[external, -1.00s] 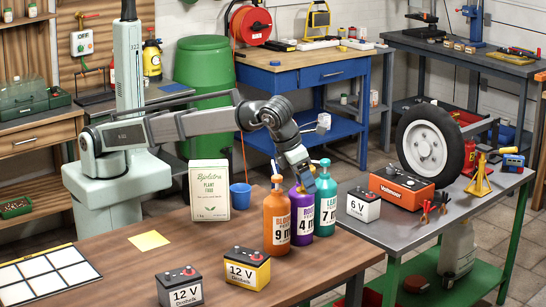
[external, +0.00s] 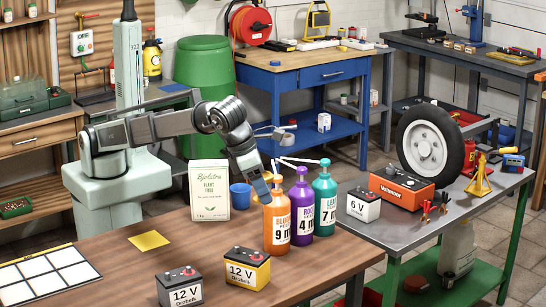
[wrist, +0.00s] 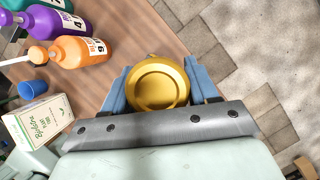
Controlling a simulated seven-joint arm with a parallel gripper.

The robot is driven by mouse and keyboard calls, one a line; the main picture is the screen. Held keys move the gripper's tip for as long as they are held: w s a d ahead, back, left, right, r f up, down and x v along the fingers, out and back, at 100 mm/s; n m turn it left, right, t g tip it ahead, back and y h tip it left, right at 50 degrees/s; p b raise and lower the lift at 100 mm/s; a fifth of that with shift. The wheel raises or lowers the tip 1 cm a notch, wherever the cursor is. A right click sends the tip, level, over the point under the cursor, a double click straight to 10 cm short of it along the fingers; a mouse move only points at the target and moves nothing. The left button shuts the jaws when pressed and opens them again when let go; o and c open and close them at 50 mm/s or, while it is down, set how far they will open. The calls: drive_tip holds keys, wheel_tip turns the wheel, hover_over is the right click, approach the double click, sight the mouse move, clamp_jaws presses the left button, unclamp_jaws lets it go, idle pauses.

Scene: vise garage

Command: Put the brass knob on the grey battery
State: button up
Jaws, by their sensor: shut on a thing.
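My gripper (external: 267,194) is shut on the brass knob (wrist: 158,84), a round golden disc with a raised rim, held between the blue fingers in the wrist view (wrist: 157,90). In the external view, the knob is mostly hidden by the gripper and the orange bottle. The gripper is above the wooden bench, just left of the orange bottle's top. The grey battery (external: 180,291), marked 12 V, stands upright at the front of the bench, lower left of the gripper and apart from it. It is not seen in the wrist view.
A yellow battery (external: 247,271) stands beside the grey one. Orange (external: 277,225), purple (external: 301,212) and teal (external: 324,205) bottles stand close right of my gripper. Bench between box and batteries is mostly clear.

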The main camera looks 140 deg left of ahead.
drive_tip(key=s+d+f+m, duration=0.1)
drive_tip(key=s+d+f, duration=0.1)
drive_tip(key=d, duration=0.6)
drive_tip(key=s+d+f+m, duration=0.1)
drive_tip(key=s+d, duration=0.1)
drive_tip(key=d, duration=0.6)
drive_tip(key=m+t, duration=0.1)
hover_over(186, 276)
drive_tip(key=s+d, duration=0.2)
drive_tip(key=shift+h, duration=0.4)
drive_tip(key=shift+w+a+f, duration=0.15)
drive_tip(key=shift+f, duration=3)
drive_tip(key=shift+w+a+f, duration=0.1)
drive_tip(key=shift+f, duration=3.05)
drive_tip(key=shift+f, duration=0.6)
drive_tip(key=o, duration=1.2)
drive_tip(key=shift+r, duration=0.25)
drive_tip(key=v, duration=1.2)
drive_tip(key=shift+s+r, duration=0.1)
drive_tip(key=shift+r, duration=0.25)
